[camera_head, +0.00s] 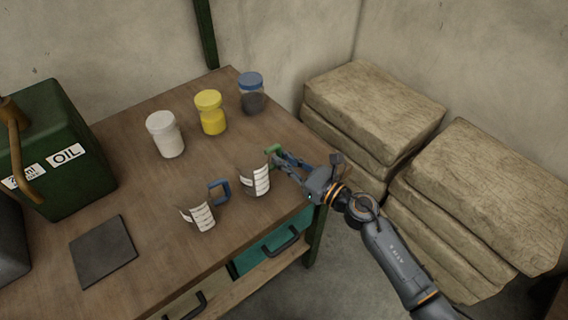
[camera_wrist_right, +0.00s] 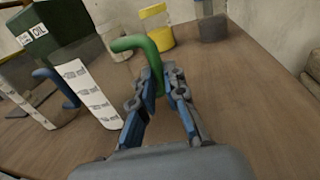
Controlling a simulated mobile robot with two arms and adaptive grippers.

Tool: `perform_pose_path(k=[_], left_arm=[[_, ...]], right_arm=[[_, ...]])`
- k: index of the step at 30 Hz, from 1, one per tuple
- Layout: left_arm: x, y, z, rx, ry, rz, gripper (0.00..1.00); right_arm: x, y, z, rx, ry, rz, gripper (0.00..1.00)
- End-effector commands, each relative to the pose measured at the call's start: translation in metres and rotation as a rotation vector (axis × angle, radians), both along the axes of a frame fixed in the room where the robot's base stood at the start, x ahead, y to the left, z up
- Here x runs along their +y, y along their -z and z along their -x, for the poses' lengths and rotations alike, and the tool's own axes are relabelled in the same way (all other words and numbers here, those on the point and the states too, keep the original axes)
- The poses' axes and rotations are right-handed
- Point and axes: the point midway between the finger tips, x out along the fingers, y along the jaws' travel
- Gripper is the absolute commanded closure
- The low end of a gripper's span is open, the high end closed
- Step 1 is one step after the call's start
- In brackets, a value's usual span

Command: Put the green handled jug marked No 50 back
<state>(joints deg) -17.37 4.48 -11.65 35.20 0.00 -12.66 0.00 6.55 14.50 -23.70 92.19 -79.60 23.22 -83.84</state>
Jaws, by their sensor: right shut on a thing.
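The green handled jug (camera_head: 256,179) is a clear beaker with white scale labels, near the right front edge of the wooden table (camera_head: 160,225). Its green handle (camera_wrist_right: 136,44) faces my right gripper (camera_head: 282,162). In the right wrist view, my right gripper (camera_wrist_right: 160,90) is shut on that handle. The jug looks upright; I cannot tell whether its base touches the table. The marking No 50 is too small to read. A similar jug with a blue handle (camera_head: 218,191) stands to its left. My left gripper is not in view.
A white jar (camera_head: 166,138), a yellow jar (camera_head: 210,115) and a blue-lidded jar (camera_head: 251,95) stand behind. A dark square mat (camera_head: 103,252) lies bare at the left front. A green oil can (camera_head: 60,150) stands left. Stacked sacks (camera_head: 375,108) stand right of the table.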

Motion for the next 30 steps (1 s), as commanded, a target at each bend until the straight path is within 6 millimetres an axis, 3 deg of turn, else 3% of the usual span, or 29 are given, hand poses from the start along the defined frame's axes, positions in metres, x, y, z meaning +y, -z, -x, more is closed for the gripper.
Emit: perform_pose_path(k=[5,11,12,15,27,30], left_arm=[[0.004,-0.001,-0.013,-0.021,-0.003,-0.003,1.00],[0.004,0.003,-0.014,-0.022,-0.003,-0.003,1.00],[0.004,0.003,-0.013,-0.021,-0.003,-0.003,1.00],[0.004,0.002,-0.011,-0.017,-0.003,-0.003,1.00],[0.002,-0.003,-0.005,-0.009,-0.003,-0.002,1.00],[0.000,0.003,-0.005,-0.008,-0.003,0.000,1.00]], right_arm=[[0.000,0.001,0.000,-0.002,0.000,-0.001,1.00],[0.000,0.005,0.000,-0.001,0.000,0.000,1.00],[0.000,0.005,0.000,-0.001,0.000,0.000,0.86],[0.000,0.004,0.000,-0.001,0.000,0.000,0.66],[0.000,-0.001,0.000,-0.001,0.000,-0.001,0.66],[-0.011,0.004,0.010,-0.001,0.000,0.002,0.66]])
